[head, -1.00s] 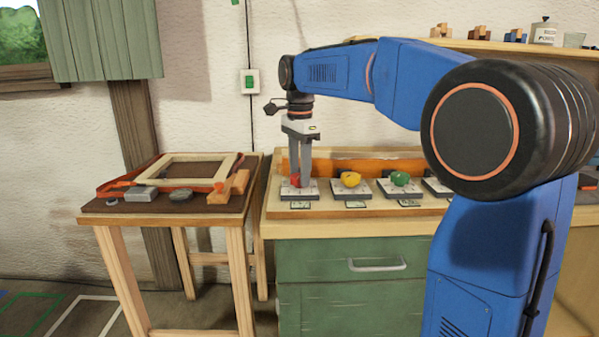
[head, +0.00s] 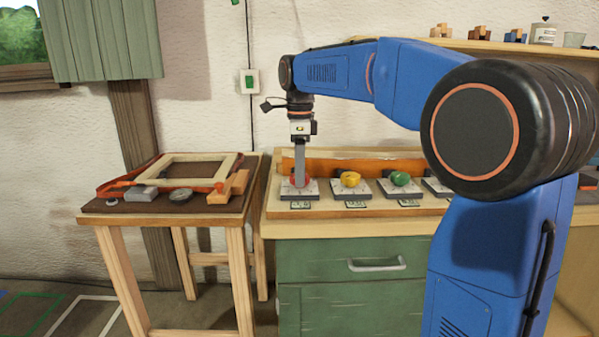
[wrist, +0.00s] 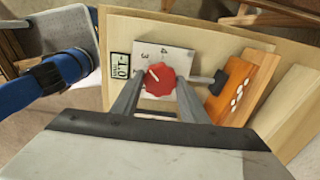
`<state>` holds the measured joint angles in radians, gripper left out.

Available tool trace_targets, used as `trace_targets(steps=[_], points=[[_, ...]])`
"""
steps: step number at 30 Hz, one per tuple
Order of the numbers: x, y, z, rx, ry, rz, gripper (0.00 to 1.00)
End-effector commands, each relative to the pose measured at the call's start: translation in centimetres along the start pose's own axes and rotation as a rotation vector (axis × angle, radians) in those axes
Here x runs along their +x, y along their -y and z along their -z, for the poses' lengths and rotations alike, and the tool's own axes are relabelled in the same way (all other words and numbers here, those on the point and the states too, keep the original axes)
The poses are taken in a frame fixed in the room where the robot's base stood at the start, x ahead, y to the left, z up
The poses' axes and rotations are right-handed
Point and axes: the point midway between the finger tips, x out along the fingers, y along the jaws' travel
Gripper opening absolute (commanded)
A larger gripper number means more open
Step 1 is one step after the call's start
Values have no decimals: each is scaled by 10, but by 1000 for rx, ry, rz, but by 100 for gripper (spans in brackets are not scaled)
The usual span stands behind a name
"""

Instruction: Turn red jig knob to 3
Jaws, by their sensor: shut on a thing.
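The red jig knob (head: 294,181) sits on the leftmost pale plate on the bench. My gripper (head: 300,184) points straight down and is shut on it, hiding part of the knob in the head view. In the wrist view the red knob (wrist: 159,80) lies between my two fingers (wrist: 158,92). Its white pointer mark aims up-left in that picture, towards the side where the numeral 3 shows. The numeral 4 is farther right. I cannot tell whether the pointer lines up exactly with 3. A small display (wrist: 121,66) beside the plate is too small to read surely.
A yellow knob (head: 350,179) and a green knob (head: 400,178) stand in a row to the right on the bench. An orange board (head: 350,163) runs behind them. A side table (head: 105,219) at left holds a wooden frame (head: 232,160) and grey pieces.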

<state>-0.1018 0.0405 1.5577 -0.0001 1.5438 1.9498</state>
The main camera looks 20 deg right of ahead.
Motion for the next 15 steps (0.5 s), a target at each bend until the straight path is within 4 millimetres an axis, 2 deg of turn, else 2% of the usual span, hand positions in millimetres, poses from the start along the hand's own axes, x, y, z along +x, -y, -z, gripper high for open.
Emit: trace_targets(steps=[7,8,10,15], points=[[-1,1,0,-1,1,4,18],[-1,1,0,-1,1,4,42],[-1,1,0,-1,1,3,59],[-1,0,0,-1,1,2,59]])
